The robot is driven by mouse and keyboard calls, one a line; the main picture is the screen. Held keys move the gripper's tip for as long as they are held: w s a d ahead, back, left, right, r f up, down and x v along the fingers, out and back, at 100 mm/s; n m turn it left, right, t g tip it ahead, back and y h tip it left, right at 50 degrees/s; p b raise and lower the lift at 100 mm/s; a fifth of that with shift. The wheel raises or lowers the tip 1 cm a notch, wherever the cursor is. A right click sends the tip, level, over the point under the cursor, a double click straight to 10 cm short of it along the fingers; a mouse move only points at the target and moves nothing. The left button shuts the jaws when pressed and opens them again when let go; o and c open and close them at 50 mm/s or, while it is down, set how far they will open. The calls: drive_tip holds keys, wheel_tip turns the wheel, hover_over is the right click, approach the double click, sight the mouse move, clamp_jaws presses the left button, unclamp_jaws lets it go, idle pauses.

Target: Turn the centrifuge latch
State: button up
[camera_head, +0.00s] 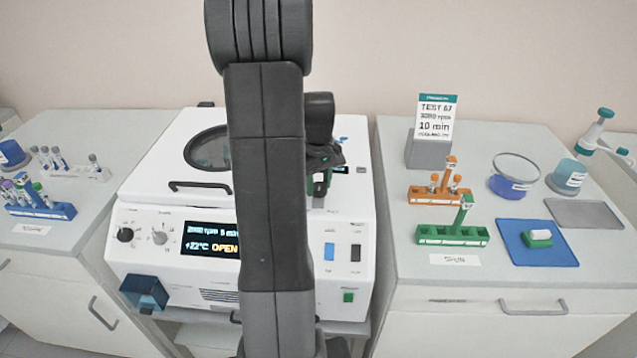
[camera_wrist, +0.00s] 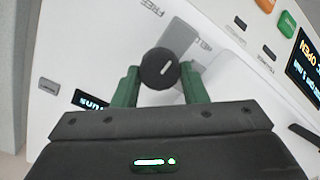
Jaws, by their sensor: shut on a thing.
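The centrifuge (camera_head: 345,225) is a white box with a closed lid and a round window; its display reads "OPEN". In the wrist view the latch is a round black knob (camera_wrist: 158,70) with a short white mark, on the white casing between the "FREE" and "HELD" labels. My gripper (camera_wrist: 157,88) has its green fingers on both sides of the knob and is shut on it. In the head view my gripper (camera_head: 322,185) is at the lid's right side, and my arm hides the middle of the centrifuge and the knob.
To the right, a bench holds an orange rack (camera_head: 440,197), a green rack (camera_head: 452,235), a blue mat (camera_head: 537,243) and a sign (camera_head: 436,117). A blue rack (camera_head: 42,210) stands on the left bench. A small display (camera_wrist: 92,101) lies left of the knob.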

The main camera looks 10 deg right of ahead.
sight(318, 185)
idle(0.4)
drive_tip(key=o, duration=1)
wheel_tip(318, 185, up, 14)
drive_tip(key=shift+f+b, duration=0.1)
drive_tip(key=shift+b, duration=0.3)
wheel_tip(318, 185, down, 14)
drive_tip(key=shift+r+p, duration=0.1)
drive_tip(key=shift+p, duration=0.3)
